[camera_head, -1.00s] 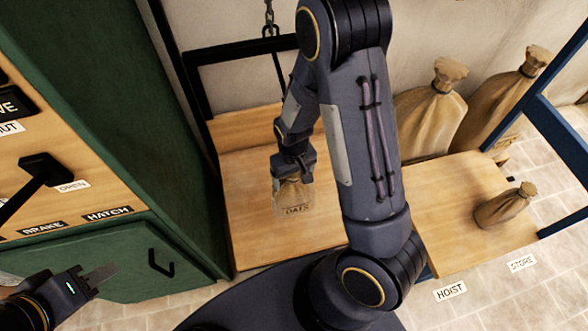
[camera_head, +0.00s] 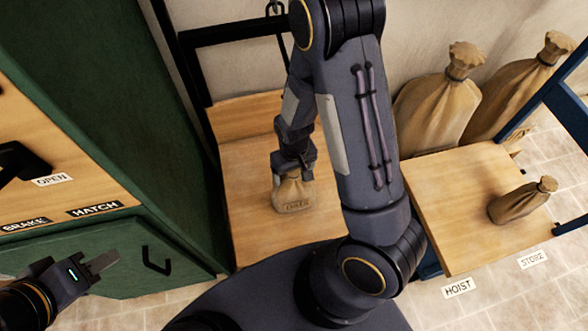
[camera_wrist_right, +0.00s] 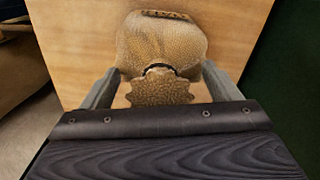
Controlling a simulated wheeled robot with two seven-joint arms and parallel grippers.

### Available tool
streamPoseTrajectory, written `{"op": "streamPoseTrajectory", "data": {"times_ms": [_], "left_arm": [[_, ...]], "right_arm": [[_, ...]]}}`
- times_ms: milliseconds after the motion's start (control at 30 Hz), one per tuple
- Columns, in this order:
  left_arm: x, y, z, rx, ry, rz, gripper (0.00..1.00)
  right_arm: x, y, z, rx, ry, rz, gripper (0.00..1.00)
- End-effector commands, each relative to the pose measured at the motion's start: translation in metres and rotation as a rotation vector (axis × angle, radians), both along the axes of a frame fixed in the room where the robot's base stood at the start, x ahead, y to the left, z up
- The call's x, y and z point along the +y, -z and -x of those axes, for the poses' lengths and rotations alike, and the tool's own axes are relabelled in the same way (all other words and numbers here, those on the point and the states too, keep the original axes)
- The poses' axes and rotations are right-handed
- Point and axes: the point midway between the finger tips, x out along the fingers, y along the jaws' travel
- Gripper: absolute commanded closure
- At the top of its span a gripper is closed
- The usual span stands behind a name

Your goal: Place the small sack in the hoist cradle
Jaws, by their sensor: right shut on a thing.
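The small tan sack (camera_head: 293,193), with dark lettering on its front, is in my right gripper (camera_head: 293,163). In the right wrist view the fingers (camera_wrist_right: 162,75) stand on both sides of the tied neck of the sack (camera_wrist_right: 160,42). The sack is upright over the wooden board of the hoist cradle (camera_head: 262,235), which hangs from a chain in a black frame. I cannot tell whether its bottom touches the board. My left gripper (camera_head: 103,262) is at the lower left, away from the sack; its finger gap is unclear.
A blue frame (camera_head: 560,100) rises at far right. A green cabinet (camera_head: 120,110) with a hatch (camera_head: 110,265) borders the cradle on the left.

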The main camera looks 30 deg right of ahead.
Motion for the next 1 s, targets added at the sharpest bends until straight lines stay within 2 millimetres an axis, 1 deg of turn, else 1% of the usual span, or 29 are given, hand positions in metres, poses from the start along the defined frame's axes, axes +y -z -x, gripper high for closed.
{"op": "streamPoseTrajectory", "data": {"times_ms": [33, 133, 333, 467, 567, 800, 900, 1000], "left_arm": [[0.0, 0.001, 0.0, 0.0, 0.0, 0.0, 0.64], [0.0, 0.0, 0.0, 0.0, 0.0, 0.0, 0.64], [0.0, 0.0, 0.0, 0.0, 0.0, 0.0, 0.64], [0.0, -0.004, 0.0, 0.0, 0.0, 0.0, 0.64], [0.0, -0.009, 0.0, 0.0, 0.0, 0.0, 0.64], [0.0, -0.024, 0.0, 0.0, 0.0, 0.0, 0.64], [0.0, -0.029, 0.0, 0.0, 0.0, 0.0, 0.64], [0.0, -0.033, 0.0, 0.0, 0.0, 0.0, 0.64]], "right_arm": [[0.0, 0.001, 0.0, 0.0, 0.0, 0.0, 0.13], [0.0, 0.0, 0.0, 0.0, 0.0, 0.0, 0.0], [0.0, 0.0, 0.0, 0.0, 0.0, 0.0, 0.0], [0.0, -0.008, -0.001, -0.002, 0.0, 0.0, 0.0], [0.001, -0.023, -0.001, -0.005, -0.002, -0.001, 0.0], [0.001, -0.077, -0.001, -0.006, -0.001, -0.002, 0.0], [0.001, -0.096, -0.001, -0.005, -0.001, -0.002, 0.0], [0.001, -0.11, -0.001, -0.004, 0.0, -0.002, 0.0]]}}
